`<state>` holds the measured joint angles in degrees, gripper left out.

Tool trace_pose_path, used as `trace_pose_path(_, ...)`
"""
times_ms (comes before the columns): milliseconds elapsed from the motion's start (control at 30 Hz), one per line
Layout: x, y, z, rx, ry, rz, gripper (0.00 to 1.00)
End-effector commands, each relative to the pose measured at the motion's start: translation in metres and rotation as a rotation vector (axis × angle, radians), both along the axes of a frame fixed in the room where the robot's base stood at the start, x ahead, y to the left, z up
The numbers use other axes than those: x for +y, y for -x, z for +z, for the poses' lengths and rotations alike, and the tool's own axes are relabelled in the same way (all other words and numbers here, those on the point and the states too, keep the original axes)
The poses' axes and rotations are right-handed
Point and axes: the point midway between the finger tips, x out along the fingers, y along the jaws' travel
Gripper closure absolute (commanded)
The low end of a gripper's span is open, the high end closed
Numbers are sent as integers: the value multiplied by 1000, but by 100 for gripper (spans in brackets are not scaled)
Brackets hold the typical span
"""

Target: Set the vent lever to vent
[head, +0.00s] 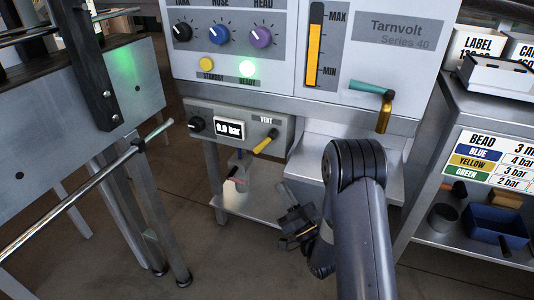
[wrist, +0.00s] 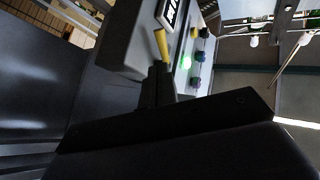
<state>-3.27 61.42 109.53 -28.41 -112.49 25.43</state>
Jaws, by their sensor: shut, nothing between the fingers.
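The vent lever (head: 264,144) has a yellow handle, on the grey lower panel under the VENT label. It slants from its pivot at upper right down to the lower left. In the wrist view the yellow handle (wrist: 161,44) shows just beyond the fingertips; I cannot tell whether they touch it. My gripper (head: 284,190) is below and a little right of the lever in the head view, partly hidden by my arm. In the wrist view my gripper (wrist: 159,68) has its dark fingers together, with nothing between them.
The pressure display (head: 229,129) reads 0.0 bar, left of the lever. A black knob (head: 196,124) is at the panel's left. A bottle (head: 237,185) hangs or stands below the panel. A shelf unit stands at right.

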Motion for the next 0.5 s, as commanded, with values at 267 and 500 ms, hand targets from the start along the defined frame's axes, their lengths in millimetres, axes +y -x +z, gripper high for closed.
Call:
trace_pose_path(267,31,-44,31,-10,-2,3,100)
trace_pose_path(500,47,-69,48,-8,-2,1,100)
